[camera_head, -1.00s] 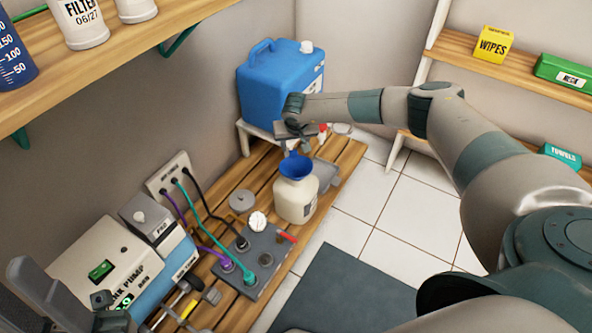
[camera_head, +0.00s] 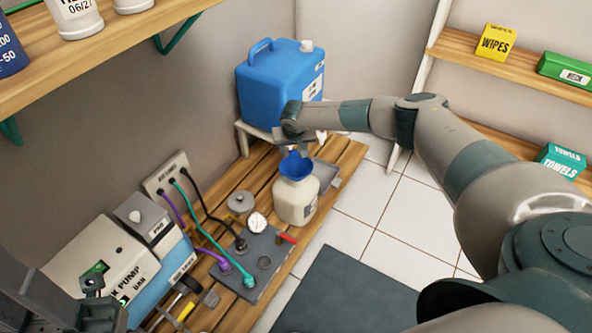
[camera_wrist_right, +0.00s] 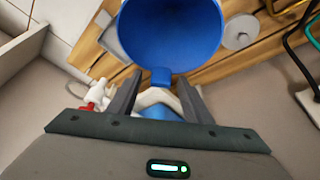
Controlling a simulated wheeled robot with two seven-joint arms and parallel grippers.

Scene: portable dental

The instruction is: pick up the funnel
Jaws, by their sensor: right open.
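The blue funnel (camera_head: 296,166) stands upright in the mouth of a cream bottle (camera_head: 296,200) on the slatted wooden bench. In the right wrist view the wide bowl of the funnel (camera_wrist_right: 170,32) fills the top, with a small blue tab (camera_wrist_right: 160,77) on its near rim. My right gripper (camera_head: 299,150) is just above the funnel's far side. In the wrist view its two fingers (camera_wrist_right: 158,84) are apart, with the tab near the gap between their tips; contact cannot be told. Part of my left gripper (camera_head: 92,287) shows at the lower left; its jaws are unclear.
A blue water container (camera_head: 270,85) stands behind my right gripper. A metal lid (camera_head: 240,201), a dark manifold with hoses (camera_head: 262,262) and a pump box (camera_head: 95,255) are on the bench (camera_head: 345,165). A wooden shelf (camera_head: 100,60) overhangs the upper left.

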